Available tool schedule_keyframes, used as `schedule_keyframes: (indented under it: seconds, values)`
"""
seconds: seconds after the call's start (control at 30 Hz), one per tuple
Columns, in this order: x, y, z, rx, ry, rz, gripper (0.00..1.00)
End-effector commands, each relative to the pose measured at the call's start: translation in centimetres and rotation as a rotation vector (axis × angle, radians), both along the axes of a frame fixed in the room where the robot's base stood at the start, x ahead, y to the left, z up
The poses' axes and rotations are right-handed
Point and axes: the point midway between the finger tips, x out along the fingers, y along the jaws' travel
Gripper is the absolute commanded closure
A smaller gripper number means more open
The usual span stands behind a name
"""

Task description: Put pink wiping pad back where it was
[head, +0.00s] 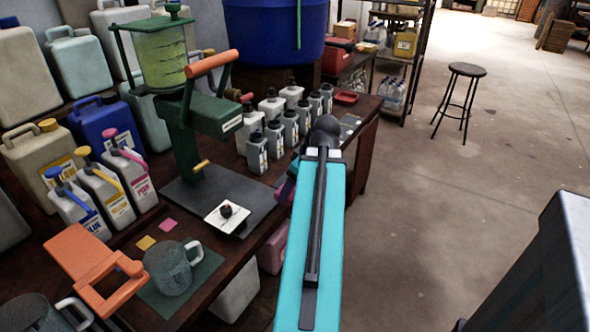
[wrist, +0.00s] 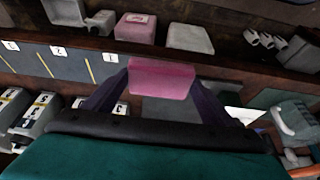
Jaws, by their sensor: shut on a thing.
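The pink wiping pad (wrist: 162,79) is a pink block held between the two purple fingers of my gripper (wrist: 163,84) in the wrist view. My gripper is shut on it, above the table edge. A small flat pink square (head: 168,224) and a yellow-orange square (head: 145,242) lie on the wooden table, left of a white tile (head: 232,215).
A grey mug (head: 172,268) stands on a green mat (head: 190,293). An orange hinged tool (head: 90,262) lies left of it. A green press (head: 190,130) stands behind, with several small bottles (head: 272,104) to its right. Pump-topped jugs (head: 105,190) line the left. Open floor lies right.

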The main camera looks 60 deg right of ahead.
Motion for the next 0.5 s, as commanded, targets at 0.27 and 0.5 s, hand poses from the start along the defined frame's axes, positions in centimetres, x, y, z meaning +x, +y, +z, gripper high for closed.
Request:
schedule_keyframes:
  seconds: [0.27, 0.5]
  values:
    - [0.25, -0.39, 0.31, 0.002, 0.001, 0.000, 0.41]
    - [0.42, -0.70, 0.26, 0.001, 0.001, 0.000, 0.41]
